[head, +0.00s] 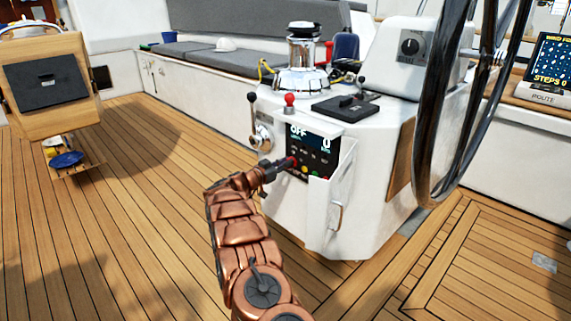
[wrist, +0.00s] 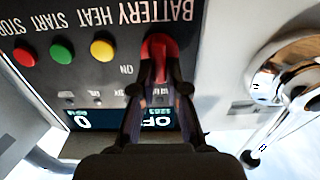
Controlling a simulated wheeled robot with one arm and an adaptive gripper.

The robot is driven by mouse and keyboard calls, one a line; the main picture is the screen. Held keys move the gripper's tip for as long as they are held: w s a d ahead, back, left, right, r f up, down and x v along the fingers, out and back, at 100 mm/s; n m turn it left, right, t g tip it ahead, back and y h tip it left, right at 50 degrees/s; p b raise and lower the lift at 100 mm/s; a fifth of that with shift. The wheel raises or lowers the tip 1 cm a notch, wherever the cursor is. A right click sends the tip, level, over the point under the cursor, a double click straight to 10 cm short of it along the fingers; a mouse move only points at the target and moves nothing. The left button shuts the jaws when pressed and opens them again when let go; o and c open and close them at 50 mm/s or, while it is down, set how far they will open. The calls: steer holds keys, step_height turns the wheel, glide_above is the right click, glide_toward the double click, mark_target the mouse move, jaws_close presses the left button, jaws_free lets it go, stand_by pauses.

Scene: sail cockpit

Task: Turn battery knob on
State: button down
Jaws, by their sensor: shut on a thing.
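The red battery knob (wrist: 158,47) is at the top centre of the wrist view, beside the upside-down BATTERY label. My gripper (wrist: 160,66) is shut on it, with one finger on each side. The fingers hide part of the knob and the panel behind. In the head view my gripper (head: 284,164) reaches the left side of the black control panel (head: 314,150). The panel's display (head: 309,138) reads OFF and 0. An ON mark shows left of the knob in the wrist view.
Yellow (wrist: 102,49), green (wrist: 62,50) and red (wrist: 25,53) buttons line the panel left of the knob. A chrome fitting (wrist: 285,75) is close on the right. In the head view an open white panel door (head: 327,205) and the large wheel (head: 437,120) stand to the right.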

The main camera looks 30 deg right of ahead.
steer(key=shift+s+d+f+m+b, duration=0.15)
steer(key=shift+m+b, duration=0.6)
steer(key=shift+m, duration=2.2)
steer(key=shift+s+a+f+m+b, duration=0.2)
steer(key=shift+m+b, duration=0.6)
steer(key=shift+m, duration=2.2)
steer(key=shift+s+d+f+m+b, duration=0.2)
steer(key=shift+m+b, duration=0.55)
steer(key=shift+m, duration=2.2)
steer(key=c, duration=1.2)
jaws_free()
